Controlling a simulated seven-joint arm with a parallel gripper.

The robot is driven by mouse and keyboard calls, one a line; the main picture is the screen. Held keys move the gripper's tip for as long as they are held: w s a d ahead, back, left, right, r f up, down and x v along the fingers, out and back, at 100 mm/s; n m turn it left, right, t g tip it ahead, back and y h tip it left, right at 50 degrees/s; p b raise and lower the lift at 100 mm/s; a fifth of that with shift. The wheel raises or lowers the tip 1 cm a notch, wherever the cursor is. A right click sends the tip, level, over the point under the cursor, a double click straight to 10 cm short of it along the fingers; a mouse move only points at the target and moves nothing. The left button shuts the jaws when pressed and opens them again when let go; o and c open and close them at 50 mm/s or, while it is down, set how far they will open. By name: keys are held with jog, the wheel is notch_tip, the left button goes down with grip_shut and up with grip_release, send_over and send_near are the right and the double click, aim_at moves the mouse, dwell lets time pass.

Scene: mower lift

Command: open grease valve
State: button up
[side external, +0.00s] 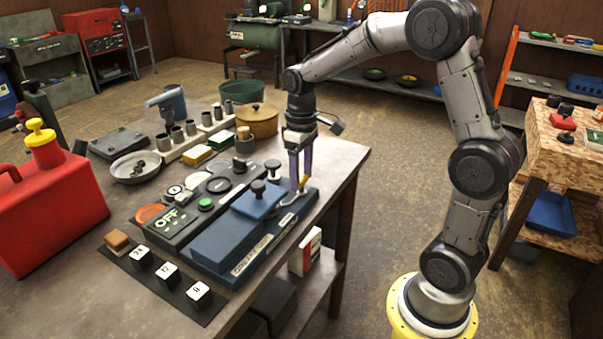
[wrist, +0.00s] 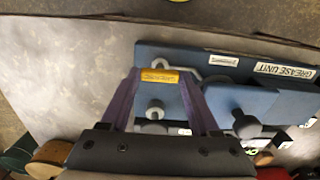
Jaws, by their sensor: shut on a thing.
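The blue grease unit (side external: 222,246) sits at the near right edge of the workbench; its "GREASE UNIT" label (wrist: 285,70) also shows in the wrist view. A grey metal valve lever (side external: 289,205) with a yellow grip (side external: 303,183) is at the unit's far right end. My gripper (side external: 297,180), with purple fingers, points down there. In the wrist view the yellow grip (wrist: 160,76) lies crosswise between the two fingertips, and my gripper is shut on it. The grey lever (wrist: 205,78) runs right from the grip across the blue unit. The lever's pivot is not clear.
Black knobs (side external: 258,187) stand up from the unit close to my gripper. A dark control panel (side external: 185,215) with an OFF plate and green button lies to its left. A lidded pot (side external: 257,122) and cups stand behind. The bench's right edge is close.

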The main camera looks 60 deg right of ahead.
aim_at(301, 179)
jog(key=shift+r, duration=0.1)
jog(key=o, duration=1.4)
jog(key=shift+c, duration=0.2)
notch_tip(301, 179, up, 14)
